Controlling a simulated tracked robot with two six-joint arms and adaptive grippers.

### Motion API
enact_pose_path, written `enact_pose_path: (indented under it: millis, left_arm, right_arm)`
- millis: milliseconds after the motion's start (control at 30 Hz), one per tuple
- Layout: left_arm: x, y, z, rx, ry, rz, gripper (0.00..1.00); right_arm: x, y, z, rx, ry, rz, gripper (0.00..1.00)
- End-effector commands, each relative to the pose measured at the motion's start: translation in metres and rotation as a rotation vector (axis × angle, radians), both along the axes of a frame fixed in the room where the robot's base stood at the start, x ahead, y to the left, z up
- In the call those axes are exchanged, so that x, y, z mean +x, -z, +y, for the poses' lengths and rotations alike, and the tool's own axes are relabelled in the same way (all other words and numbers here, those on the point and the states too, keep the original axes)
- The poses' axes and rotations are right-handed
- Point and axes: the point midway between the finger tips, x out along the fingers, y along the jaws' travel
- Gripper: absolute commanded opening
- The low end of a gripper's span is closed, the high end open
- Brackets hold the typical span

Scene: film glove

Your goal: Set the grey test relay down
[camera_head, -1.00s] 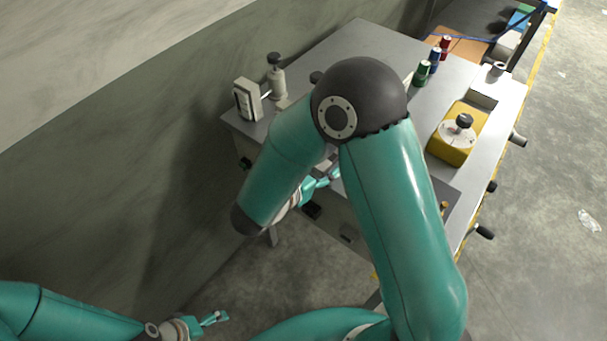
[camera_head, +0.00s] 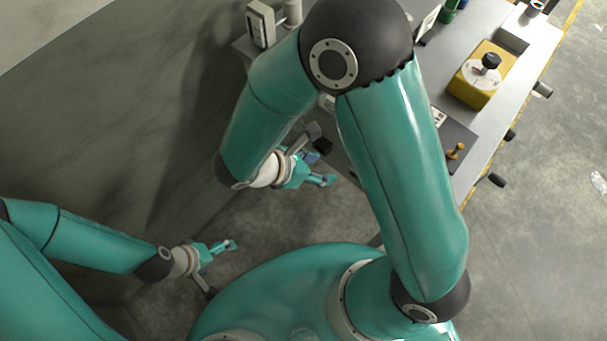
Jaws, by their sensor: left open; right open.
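I cannot pick out the grey test relay for certain. A light grey box with a dark-edged face (camera_head: 261,24) stands upright at the bench's left corner, and I cannot tell whether it is the relay. My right gripper (camera_head: 326,180) is open with nothing seen in it, beside the bench's near side and partly below my bent arm. My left gripper (camera_head: 230,246) is open and empty over the floor at the lower left, well away from the bench. My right arm hides the middle of the bench top.
The grey bench (camera_head: 482,126) carries a yellow box with a black knob (camera_head: 481,75), a small brass-coloured post (camera_head: 456,151) and a green cylinder (camera_head: 449,10). Dark handles (camera_head: 497,180) stick out from its right side. A wall (camera_head: 120,110) stands at left; the floor at right is mostly clear.

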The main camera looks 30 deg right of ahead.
Motion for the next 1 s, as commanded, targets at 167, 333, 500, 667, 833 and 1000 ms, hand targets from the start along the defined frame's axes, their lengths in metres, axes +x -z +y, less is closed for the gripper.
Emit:
enact_pose_path:
  millis: [167,333,500,667,833,1000]
  left_arm:
    - [0.0,0.0,0.0,0.0,0.0,0.0,1.0]
    - [0.0,0.0,0.0,0.0,0.0,0.0,1.0]
    - [0.0,0.0,0.0,0.0,0.0,0.0,1.0]
    - [0.0,0.0,0.0,0.0,0.0,0.0,1.0]
    - [0.0,0.0,0.0,0.0,0.0,0.0,1.0]
    - [0.0,0.0,0.0,0.0,0.0,0.0,1.0]
  right_arm:
    - [-0.076,0.092,0.03,0.394,0.534,0.114,0.57]
    - [-0.09,0.139,0.078,0.676,1.143,0.016,0.57]
    - [-0.061,0.167,0.08,0.79,1.643,-0.221,0.57]
    - [-0.042,0.182,0.061,0.803,1.886,-0.408,0.57]
    - [-0.037,0.186,0.051,0.801,1.95,-0.471,0.57]
    - [-0.037,0.186,0.051,0.804,1.946,-0.47,0.57]
